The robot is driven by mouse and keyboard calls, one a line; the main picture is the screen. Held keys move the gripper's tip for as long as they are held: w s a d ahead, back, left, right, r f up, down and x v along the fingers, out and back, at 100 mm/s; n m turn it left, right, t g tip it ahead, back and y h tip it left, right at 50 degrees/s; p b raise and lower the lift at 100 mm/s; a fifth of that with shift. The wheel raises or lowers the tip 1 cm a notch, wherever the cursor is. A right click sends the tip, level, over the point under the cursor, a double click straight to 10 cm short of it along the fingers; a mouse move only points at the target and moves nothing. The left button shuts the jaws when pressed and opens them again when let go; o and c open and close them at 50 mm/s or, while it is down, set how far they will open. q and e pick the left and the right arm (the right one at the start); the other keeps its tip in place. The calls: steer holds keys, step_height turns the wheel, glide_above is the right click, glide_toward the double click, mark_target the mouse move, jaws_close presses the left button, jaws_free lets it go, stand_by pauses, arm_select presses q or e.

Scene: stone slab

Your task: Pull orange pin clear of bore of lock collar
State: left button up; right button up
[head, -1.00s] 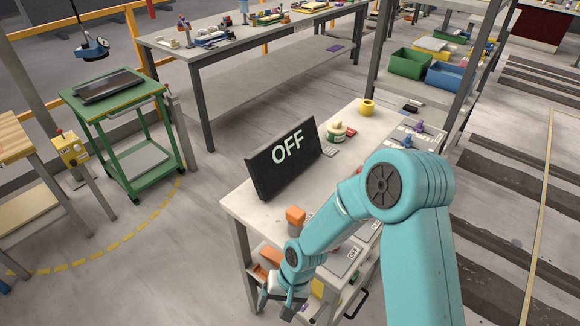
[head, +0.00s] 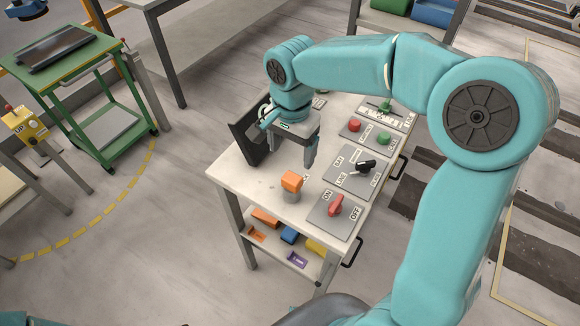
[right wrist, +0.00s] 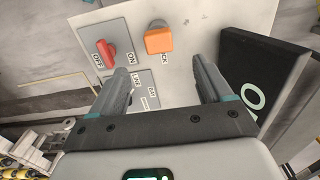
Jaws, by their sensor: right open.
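My left gripper is not in view.
A red ON/OFF switch (head: 336,206) and a black selector (head: 366,166) sit on grey plates right of the pin. A dark sign panel (head: 247,140) stands left of my gripper. Red and green buttons (head: 355,125) are farther back. A shelf below holds colored items.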

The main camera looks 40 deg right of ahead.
mark_target(292, 185)
step_height(292, 185, down, 14)
steer(key=shift+s+r+p, duration=0.15)
steer(key=shift+r+p, duration=0.1)
steer(key=shift+p, duration=0.25)
steer(key=shift+r, duration=0.1)
steer(key=c, duration=1.2)
